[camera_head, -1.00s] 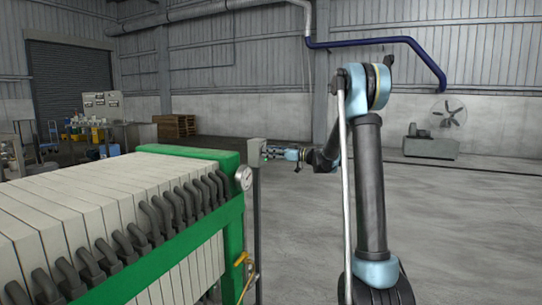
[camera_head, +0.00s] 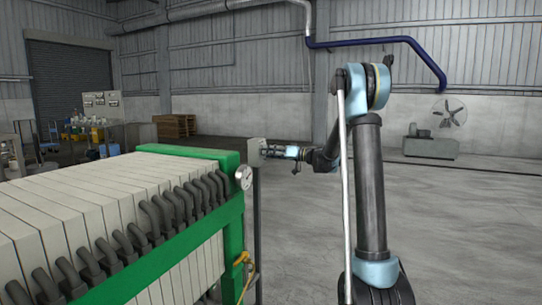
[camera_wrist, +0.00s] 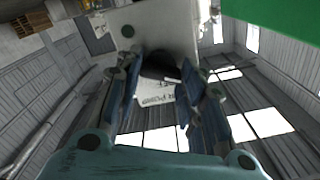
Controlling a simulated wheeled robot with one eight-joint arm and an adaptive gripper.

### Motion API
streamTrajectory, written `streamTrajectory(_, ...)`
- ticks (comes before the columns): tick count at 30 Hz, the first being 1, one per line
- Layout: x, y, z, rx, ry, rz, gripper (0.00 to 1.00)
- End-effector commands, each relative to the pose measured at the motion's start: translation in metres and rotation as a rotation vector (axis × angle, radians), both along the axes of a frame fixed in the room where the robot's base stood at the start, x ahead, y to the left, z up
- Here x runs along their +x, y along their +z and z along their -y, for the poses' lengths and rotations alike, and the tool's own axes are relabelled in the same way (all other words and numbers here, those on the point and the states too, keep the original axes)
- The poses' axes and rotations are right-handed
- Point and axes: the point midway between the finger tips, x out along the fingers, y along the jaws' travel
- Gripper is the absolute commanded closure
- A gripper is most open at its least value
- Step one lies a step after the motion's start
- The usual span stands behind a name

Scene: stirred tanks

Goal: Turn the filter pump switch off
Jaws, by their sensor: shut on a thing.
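The filter pump switch box is a small pale grey box (camera_head: 255,151) on a dark post, just beyond the green end frame of the filter press. In the wrist view its pale front plate (camera_wrist: 155,28) fills the top middle. A dark rounded switch knob (camera_wrist: 160,66) stands out from it, with a white lettered label (camera_wrist: 156,92) beside it. My gripper (camera_head: 268,151) reaches the box from the right. In the wrist view its two fingers (camera_wrist: 160,74) are closed on the sides of the knob. The fingers partly hide the knob, and its pointing direction cannot be read.
The filter press (camera_head: 100,215) with pale plates and several black hoses fills the left foreground. The floor to the right is open, with a fan (camera_head: 449,112) by the far wall.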

Motion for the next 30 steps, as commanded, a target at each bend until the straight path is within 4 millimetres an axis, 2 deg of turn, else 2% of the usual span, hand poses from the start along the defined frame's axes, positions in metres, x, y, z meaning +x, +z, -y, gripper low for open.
streamTrajectory(30, 0.0061, -0.0032, 0.0033, 0.316, -0.008, -0.863, 0.87)
